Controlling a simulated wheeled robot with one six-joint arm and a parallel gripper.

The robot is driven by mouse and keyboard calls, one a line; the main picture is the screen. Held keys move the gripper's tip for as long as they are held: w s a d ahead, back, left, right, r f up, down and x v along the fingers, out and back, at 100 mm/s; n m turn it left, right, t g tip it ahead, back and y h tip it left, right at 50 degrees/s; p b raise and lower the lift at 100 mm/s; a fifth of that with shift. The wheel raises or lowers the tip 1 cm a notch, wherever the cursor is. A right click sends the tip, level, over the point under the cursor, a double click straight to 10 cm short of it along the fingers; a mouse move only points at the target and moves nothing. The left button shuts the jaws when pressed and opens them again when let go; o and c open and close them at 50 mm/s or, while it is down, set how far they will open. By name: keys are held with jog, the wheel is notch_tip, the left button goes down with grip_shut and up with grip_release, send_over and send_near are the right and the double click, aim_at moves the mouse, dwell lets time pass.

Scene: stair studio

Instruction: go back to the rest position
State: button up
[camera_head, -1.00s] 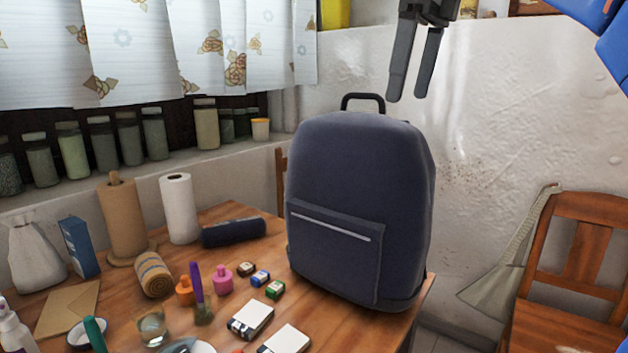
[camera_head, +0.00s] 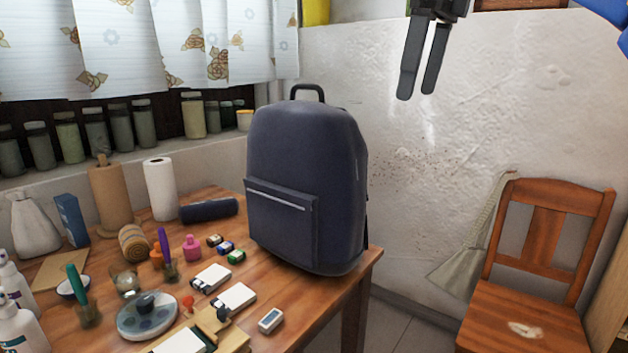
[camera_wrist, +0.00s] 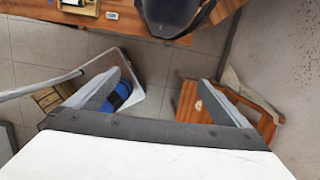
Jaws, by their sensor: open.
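My gripper (camera_head: 423,85) hangs at the top of the head view, fingers pointing down, in front of the white wall and right of the dark blue backpack (camera_head: 305,185). The fingers are apart with nothing between them. In the wrist view my gripper (camera_wrist: 160,90) spreads its two fingers over the floor, and the backpack (camera_wrist: 178,14) shows at the top edge. The backpack stands upright on the wooden table (camera_head: 330,290), its handle up. The gripper touches nothing.
A wooden chair (camera_head: 545,225) stands right of the table, with a cloth bag (camera_head: 465,250) hanging at its left. Bottles, a paper towel roll (camera_head: 160,188) and small boxes crowd the table's left and front. Jars (camera_head: 120,128) line the windowsill.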

jog(key=s+d+f+n+t, duration=0.1)
jog(key=s+d+f+n, duration=0.2)
jog(key=f, duration=1.2)
jog(key=s+d+f+n+t+h, duration=0.1)
jog(key=s+d+f+n, duration=0.3)
jog(key=s+f+n, duration=0.5)
jog(key=s+d+f+n+t, duration=0.1)
jog(key=s+d+f+n, duration=0.3)
jog(key=f+n, duration=0.9)
notch_tip(320, 180, down, 9)
jog(key=shift+s+r+t, duration=0.15)
jog(key=shift+s+t, duration=0.15)
jog(key=shift+s, duration=0.95)
